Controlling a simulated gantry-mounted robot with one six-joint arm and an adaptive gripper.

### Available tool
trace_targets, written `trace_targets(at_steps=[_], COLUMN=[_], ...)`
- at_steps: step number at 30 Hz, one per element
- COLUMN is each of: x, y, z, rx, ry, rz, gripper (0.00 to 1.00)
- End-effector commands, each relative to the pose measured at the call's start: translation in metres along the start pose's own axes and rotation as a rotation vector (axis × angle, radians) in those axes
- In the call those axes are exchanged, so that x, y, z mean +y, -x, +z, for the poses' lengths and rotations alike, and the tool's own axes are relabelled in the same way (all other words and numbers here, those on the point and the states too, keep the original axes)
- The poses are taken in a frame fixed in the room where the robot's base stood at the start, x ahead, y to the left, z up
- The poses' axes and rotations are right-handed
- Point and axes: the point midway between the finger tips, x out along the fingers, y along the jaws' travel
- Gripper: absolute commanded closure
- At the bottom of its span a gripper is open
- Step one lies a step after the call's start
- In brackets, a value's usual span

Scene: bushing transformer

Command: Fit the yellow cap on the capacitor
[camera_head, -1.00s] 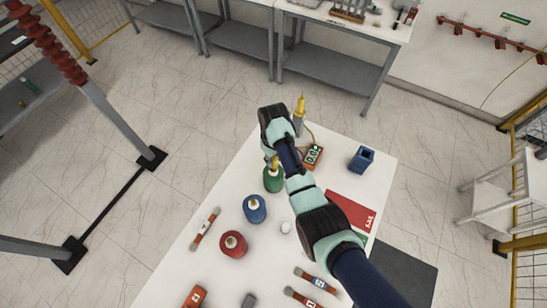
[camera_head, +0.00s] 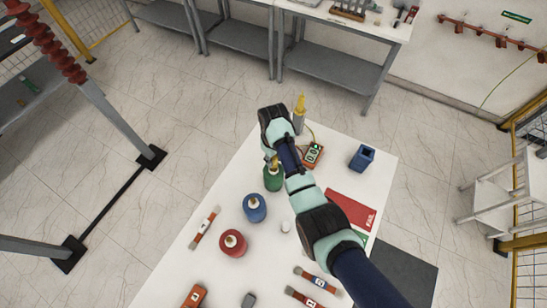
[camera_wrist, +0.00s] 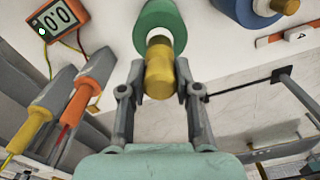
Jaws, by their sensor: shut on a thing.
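The green capacitor (camera_head: 273,181) stands on the white table beside my arm. In the wrist view its green body (camera_wrist: 152,16) and pale top ring lie just beyond my fingertips. The yellow cap (camera_wrist: 160,76) is between my two fingers, in line with the middle of the capacitor's top. My gripper (camera_wrist: 161,66) is shut on the cap. The cap's far end overlaps the capacitor's top in this view, so I cannot tell whether it is seated or just above. In the head view my gripper is mostly hidden by my wrist.
A blue capacitor (camera_head: 255,209) and a red capacitor (camera_head: 232,244) stand nearby. The multimeter (camera_head: 313,154) lies to the right, with yellow (camera_wrist: 28,124) and orange (camera_wrist: 88,84) probes close by in the wrist view. A blue bin (camera_head: 362,158) and a red mat (camera_head: 352,208) are further right.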

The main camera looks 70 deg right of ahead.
Motion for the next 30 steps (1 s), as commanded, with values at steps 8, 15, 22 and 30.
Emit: trace_targets(at_steps=[8,15,22,30], x=[0.000,0.000,0.000,0.000], y=[0.000,0.002,0.042,0.074], z=[0.000,0.000,-0.001,0.000], rx=[0.000,0.000,0.004,0.001], ry=[0.000,0.000,0.000,0.000], rz=[0.000,0.000,0.002,0.001], gripper=[0.39,0.39,0.39,0.39])
